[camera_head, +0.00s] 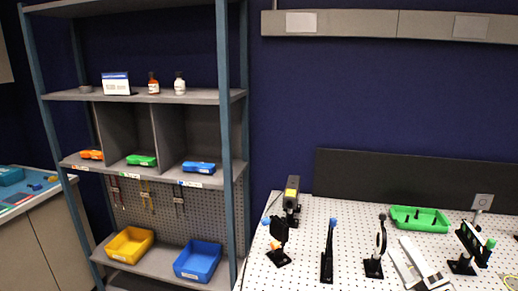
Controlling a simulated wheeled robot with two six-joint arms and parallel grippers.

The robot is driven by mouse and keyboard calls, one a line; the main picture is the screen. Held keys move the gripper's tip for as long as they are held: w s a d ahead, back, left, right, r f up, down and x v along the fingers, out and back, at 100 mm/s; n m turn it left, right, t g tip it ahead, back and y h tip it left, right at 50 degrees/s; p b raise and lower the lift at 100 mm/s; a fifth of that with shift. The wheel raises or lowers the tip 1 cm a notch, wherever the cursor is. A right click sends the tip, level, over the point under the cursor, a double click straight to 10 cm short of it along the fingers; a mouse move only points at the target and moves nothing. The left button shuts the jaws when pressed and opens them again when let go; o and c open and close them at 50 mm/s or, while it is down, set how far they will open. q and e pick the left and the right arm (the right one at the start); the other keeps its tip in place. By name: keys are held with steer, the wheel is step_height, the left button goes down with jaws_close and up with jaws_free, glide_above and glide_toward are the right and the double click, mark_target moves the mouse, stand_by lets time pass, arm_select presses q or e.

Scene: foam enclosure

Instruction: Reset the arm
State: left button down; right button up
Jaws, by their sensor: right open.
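My right gripper (399,247) comes in from the bottom edge at the right, over the white perforated table (300,215). Its two pale fingers are apart, with nothing seen between them. My left gripper is not in view. Most of my right arm is out of the picture.
Black optical mounts stand on the table around the gripper, including a round one (375,250) and a tall post (328,255). A green tray (420,218) lies behind. A shelf rack (226,120) stands left, with a yellow bin (130,245) and a blue bin (198,261) low down.

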steer(key=s+d+f+m+g+h, duration=0.4)
steer(key=s+f+m+g+h, duration=0.15)
steer(key=f+m, duration=0.4)
steer(key=s+d+f+m+g+h, duration=0.3)
steer(key=s+f+m+g+h, duration=0.15)
steer(key=f+m+h, duration=0.45)
steer(key=s+a+f+m+g+y, duration=0.3)
steer(key=s+f+g, duration=0.1)
steer(key=s, duration=0.5)
steer(key=s+a+f+m+g+y, duration=0.3)
steer(key=s+f+g, duration=0.15)
steer(key=s, duration=0.45)
step_height(320, 180, down, 27)
steer(key=s+d+g, duration=0.1)
steer(key=d, duration=0.1)
steer(key=s+a+f+g, duration=0.1)
steer(key=s+f, duration=1.3)
steer(key=shift+s+a+y, duration=0.35)
steer(key=shift+a, duration=0.05)
